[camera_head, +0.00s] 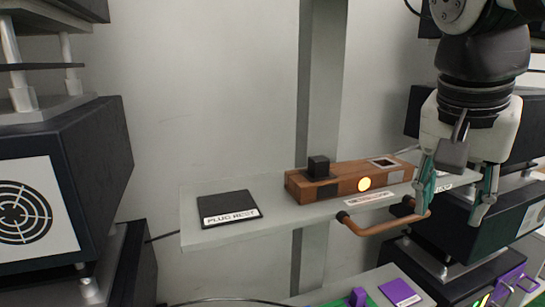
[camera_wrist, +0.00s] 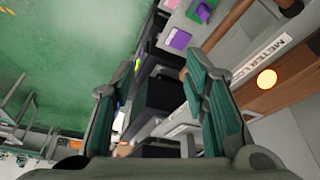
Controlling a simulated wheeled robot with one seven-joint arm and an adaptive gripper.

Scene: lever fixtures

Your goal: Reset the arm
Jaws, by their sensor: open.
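My gripper (camera_head: 456,200) hangs from the arm at the right of the head view, fingers pointing down and spread apart. It is open, and nothing shows between the fingers. In the wrist view its two green fingers (camera_wrist: 160,95) are also apart. A copper-coloured bar handle (camera_head: 385,229) at the shelf front lies just left of and below the left finger, overlapping its tip in the picture. I cannot tell whether they touch. A wooden box (camera_head: 340,184) with a glowing round light (camera_head: 364,184) and a black block (camera_head: 318,167) stands on the shelf.
The grey shelf (camera_head: 225,237) carries a black pad (camera_head: 226,204) labelled PLUG REST. Below are a purple plate (camera_head: 400,292) and a purple bracket (camera_head: 508,287). Dark cabinets stand at the left (camera_head: 70,165) and right. The space before the left of the shelf is clear.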

